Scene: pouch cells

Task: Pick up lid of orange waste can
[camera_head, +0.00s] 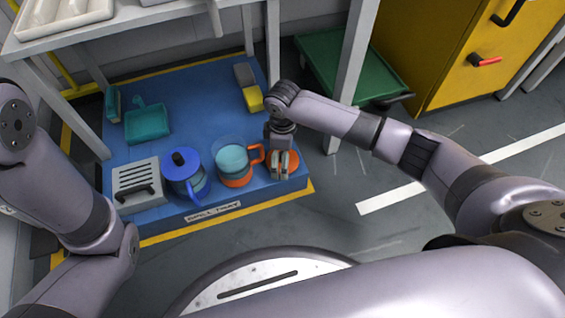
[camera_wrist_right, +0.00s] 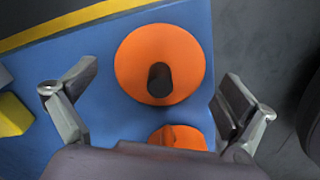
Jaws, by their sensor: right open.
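The orange lid (camera_head: 294,160) lies flat on the blue spill tray, near its front right corner. In the right wrist view the lid (camera_wrist_right: 134,65) is a round orange disc with a black knob (camera_wrist_right: 160,79) at its centre. The orange waste can (camera_head: 237,180) stands just left of the lid, with an orange handle facing it. My right gripper (camera_head: 284,164) points down over the lid. Its fingers (camera_wrist_right: 160,88) are open and spread to either side, with nothing between them gripped. My left arm shows at the left, but its gripper is out of view.
The blue tray (camera_head: 215,110) also holds a blue-lidded jug (camera_head: 186,176), a grey slotted box (camera_head: 137,182), a teal dustpan (camera_head: 147,122) and a yellow-grey block (camera_head: 249,90). Table legs (camera_head: 351,75) rise behind. A green platform (camera_head: 350,68) and yellow cabinet (camera_head: 450,50) stand back right.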

